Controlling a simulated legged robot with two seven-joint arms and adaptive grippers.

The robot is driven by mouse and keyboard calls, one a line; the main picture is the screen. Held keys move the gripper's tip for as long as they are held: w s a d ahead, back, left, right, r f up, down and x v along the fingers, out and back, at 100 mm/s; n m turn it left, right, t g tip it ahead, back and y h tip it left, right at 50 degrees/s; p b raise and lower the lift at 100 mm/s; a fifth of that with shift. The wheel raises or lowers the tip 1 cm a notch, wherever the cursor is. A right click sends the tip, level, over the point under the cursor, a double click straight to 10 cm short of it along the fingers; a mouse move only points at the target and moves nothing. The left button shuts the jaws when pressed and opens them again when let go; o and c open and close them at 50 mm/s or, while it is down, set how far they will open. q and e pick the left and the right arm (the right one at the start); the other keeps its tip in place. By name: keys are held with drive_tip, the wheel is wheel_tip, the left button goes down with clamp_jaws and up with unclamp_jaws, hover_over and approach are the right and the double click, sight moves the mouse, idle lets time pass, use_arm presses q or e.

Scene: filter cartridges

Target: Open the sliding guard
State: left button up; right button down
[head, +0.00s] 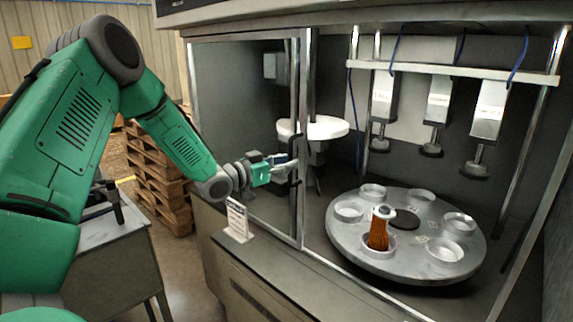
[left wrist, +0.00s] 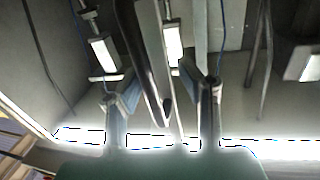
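The sliding guard (head: 303,110) is a metal-framed panel at the left of the machine's front. Its upright edge stands left of the turntable. A dark handle (head: 293,150) sits on that edge. My left gripper (head: 284,166) is at the handle. In the left wrist view the two fingers of this gripper (left wrist: 162,95) are spread apart. The dark handle bar (left wrist: 150,65) shows between them, nearer the left finger, with gaps visible. I cannot tell whether either finger touches it. My right gripper is not in view.
A round turntable (head: 343,237) with several cups holds one orange-brown filter cartridge (head: 378,234). Several press heads (head: 434,110) hang above. A white round plate (head: 325,128) is behind the guard's edge. A small label stand (head: 238,218) stands on the front ledge. Pallets (head: 155,175) are stacked at left.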

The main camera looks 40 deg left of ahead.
use_arm(q)
drive_tip(key=shift+s+d+r, duration=0.1)
drive_tip(key=shift+s, duration=0.1)
drive_tip(key=s+a, duration=0.2)
drive_tip(key=s, duration=0.9)
drive_tip(key=shift+s+a, duration=0.15)
drive_tip(key=shift+a, duration=0.15)
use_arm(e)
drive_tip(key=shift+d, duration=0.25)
use_arm(q)
drive_tip(key=shift+d, duration=0.15)
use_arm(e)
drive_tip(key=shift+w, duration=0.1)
use_arm(q)
drive_tip(key=shift+f, duration=0.2)
